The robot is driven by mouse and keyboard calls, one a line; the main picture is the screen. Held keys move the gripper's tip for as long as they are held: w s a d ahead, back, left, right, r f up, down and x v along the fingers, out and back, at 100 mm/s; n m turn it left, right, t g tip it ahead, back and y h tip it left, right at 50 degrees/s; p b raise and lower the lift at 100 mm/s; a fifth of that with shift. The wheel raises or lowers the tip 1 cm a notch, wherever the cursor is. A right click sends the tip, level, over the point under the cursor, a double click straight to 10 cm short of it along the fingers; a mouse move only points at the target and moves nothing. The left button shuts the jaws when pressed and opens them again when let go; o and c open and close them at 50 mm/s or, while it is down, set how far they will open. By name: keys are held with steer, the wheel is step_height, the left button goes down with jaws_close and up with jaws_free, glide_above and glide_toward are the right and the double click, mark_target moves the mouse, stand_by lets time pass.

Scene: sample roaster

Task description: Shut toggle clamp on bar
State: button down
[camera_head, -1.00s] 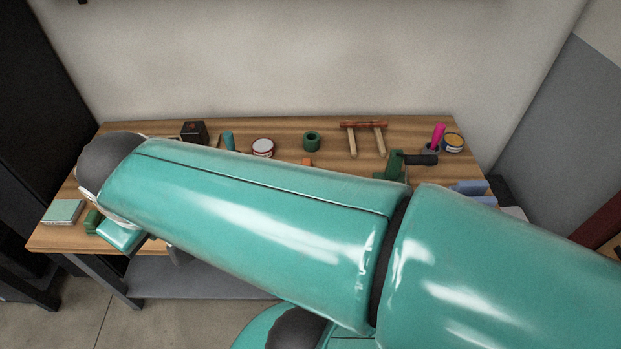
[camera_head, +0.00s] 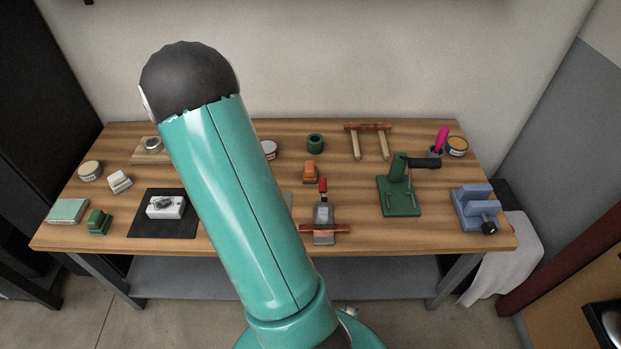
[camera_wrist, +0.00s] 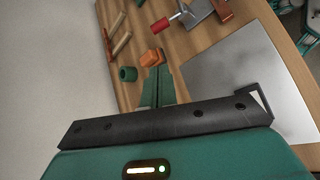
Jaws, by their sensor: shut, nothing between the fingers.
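The toggle clamp (camera_head: 323,212) stands near the table's front edge, right of my arm in the head view. It has a grey metal body and a red handle (camera_head: 323,185) that points up or toward the back; I cannot tell its exact tilt. The copper-coloured bar (camera_head: 312,229) lies crosswise at the clamp's front end. In the wrist view the red handle (camera_wrist: 160,25) and part of the grey clamp body (camera_wrist: 196,11) show at the top. My gripper (camera_wrist: 162,72) has its green fingers together, empty, apart from the clamp. The head view does not show it.
An orange block (camera_head: 310,171) and a green ring (camera_head: 315,143) stand behind the clamp. A green press-like tool (camera_head: 399,190) and a blue vise (camera_head: 475,207) stand to the right. A grey sheet (camera_wrist: 245,80) lies near the clamp. A copper-topped rack (camera_head: 368,128) stands at the back.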

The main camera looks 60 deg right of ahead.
mark_target(323, 188)
steer(key=s+d+f, duration=0.1)
steer(key=d+f, duration=0.1)
steer(key=f, duration=0.1)
steer(key=s+d+f+n+g, duration=0.1)
steer(key=d+f, duration=0.2)
steer(key=s+d+f+g+h, duration=0.1)
steer(key=d+f, duration=0.2)
steer(key=f, duration=0.1)
steer(key=shift+s, duration=0.4)
steer(key=x, duration=1)
steer(key=shift+r, duration=0.15)
steer(key=shift+s+r, duration=0.1)
steer(key=shift+r, duration=0.05)
